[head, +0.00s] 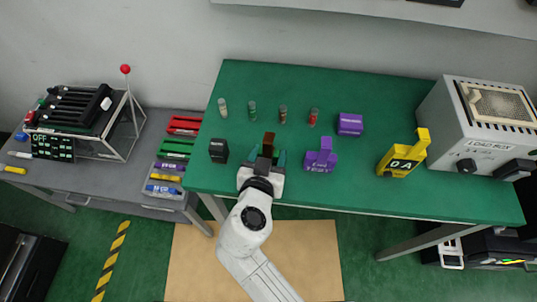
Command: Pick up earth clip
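No thing in the head view carries a label I can read as earth clip, so I cannot tell which one it is. My gripper (267,157) is over the front edge of the green table (400,120). Its two teal fingers stand apart, with a gap on either side of a small brown and dark block (268,140) that shows between and beyond them. I see no contact with the block. A black block (218,150) is to the left of my gripper, and a purple fixture (320,156) with an upright tab is to its right.
Several small cylinders (283,114) stand in a row farther back, beside a purple box (349,124). A yellow fixture (402,158) and a grey cased unit (483,125) are at the right. A grey bench (110,172) with a lever unit (85,120) and coloured bars is at the left.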

